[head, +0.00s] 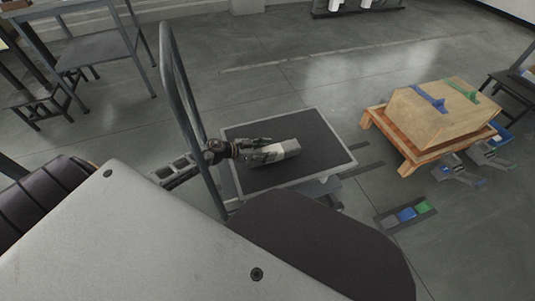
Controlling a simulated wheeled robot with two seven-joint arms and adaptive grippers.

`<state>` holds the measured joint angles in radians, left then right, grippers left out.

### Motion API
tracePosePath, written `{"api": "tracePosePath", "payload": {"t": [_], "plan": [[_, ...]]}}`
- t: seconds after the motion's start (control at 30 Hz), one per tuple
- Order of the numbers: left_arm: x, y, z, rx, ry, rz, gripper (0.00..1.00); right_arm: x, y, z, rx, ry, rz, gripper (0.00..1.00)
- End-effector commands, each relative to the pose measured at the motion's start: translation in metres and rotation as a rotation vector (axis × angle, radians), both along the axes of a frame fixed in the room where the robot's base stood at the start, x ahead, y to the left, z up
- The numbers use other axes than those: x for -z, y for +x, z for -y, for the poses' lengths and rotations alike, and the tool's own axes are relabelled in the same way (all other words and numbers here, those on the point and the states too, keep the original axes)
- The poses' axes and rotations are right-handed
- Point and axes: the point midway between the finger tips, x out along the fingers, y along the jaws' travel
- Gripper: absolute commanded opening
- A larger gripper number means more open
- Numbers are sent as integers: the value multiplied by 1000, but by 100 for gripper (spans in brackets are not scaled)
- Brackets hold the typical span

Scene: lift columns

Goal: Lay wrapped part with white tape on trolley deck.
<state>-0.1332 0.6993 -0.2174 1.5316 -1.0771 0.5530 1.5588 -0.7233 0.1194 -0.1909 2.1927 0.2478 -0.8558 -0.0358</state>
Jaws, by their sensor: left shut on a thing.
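A grey wrapped part (284,149) with a paler band near its right end lies level over the trolley deck (325,165). The deck is a dark mat with a light grey rim. My left gripper (268,154) reaches in from the left, past the trolley's handle, and is shut on the wrapped part. I cannot tell whether the part touches the deck or hangs just above it. The gripper's fingers hide the part's left end. My right gripper is not in view.
The trolley's upright handle (168,75) stands at the deck's left side, close to my left arm. A wooden crate (440,112) with blue and green tape sits on a low wooden stand at right. The rest of the deck is clear.

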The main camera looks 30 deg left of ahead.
Motion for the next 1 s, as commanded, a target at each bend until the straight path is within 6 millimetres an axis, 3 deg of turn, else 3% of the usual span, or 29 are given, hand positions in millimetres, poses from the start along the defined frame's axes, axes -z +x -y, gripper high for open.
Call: {"api": "tracePosePath", "payload": {"t": [0.2,0.77,0.8,0.93,1.0], "plan": [[13,1,0,-2,-1,2,12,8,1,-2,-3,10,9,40],[16,1,0,-1,-1,3,12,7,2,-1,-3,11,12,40],[17,0,0,0,0,0,59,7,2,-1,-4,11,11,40],[18,0,0,0,0,0,75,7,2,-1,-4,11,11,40],[18,0,0,0,0,0,76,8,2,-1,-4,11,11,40]]}}
